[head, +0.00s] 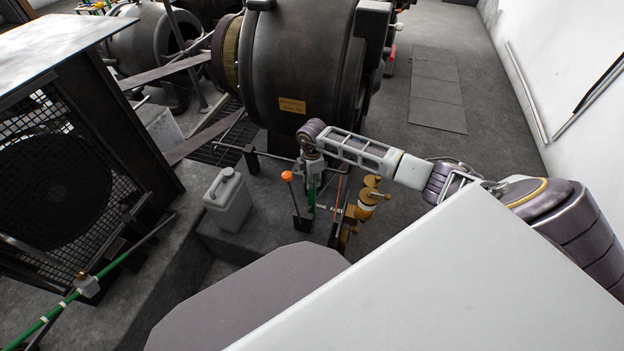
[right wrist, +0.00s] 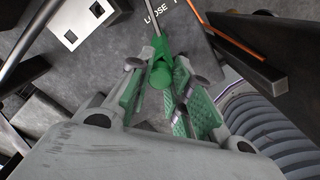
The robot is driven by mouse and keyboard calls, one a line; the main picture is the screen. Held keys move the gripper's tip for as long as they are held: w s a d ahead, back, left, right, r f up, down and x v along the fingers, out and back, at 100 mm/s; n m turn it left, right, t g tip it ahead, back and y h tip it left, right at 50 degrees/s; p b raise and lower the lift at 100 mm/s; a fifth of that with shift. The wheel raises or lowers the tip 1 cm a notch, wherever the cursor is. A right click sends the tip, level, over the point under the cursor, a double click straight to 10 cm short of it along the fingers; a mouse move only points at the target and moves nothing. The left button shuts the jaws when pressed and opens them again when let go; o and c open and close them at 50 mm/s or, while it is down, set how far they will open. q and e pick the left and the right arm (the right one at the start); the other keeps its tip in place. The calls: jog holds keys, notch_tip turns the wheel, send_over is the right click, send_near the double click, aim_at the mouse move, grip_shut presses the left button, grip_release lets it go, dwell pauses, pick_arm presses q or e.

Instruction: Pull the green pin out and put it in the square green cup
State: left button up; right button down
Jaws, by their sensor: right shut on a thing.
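My right gripper (head: 313,172) reaches down among upright levers in the middle of the head view. A green upright piece shows below the gripper in the head view, too small to identify surely. I cannot make out a square green cup in either view. My left gripper is not in view.
An orange-knobbed lever (head: 288,177) and a brass fitting (head: 368,198) stand close on either side of the gripper. A grey jerrycan (head: 228,200) stands to the left. A large dark dynamo (head: 300,70) is behind. A white block with square holes (right wrist: 88,18) lies near the fingers.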

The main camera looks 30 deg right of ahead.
jog(key=shift+f, duration=0.45)
jog(key=c, duration=1.2)
grip_release()
jog(key=shift+c, duration=0.2)
jog(key=shift+r, duration=0.1)
notch_tip(320, 180, up, 12)
dwell(0.8)
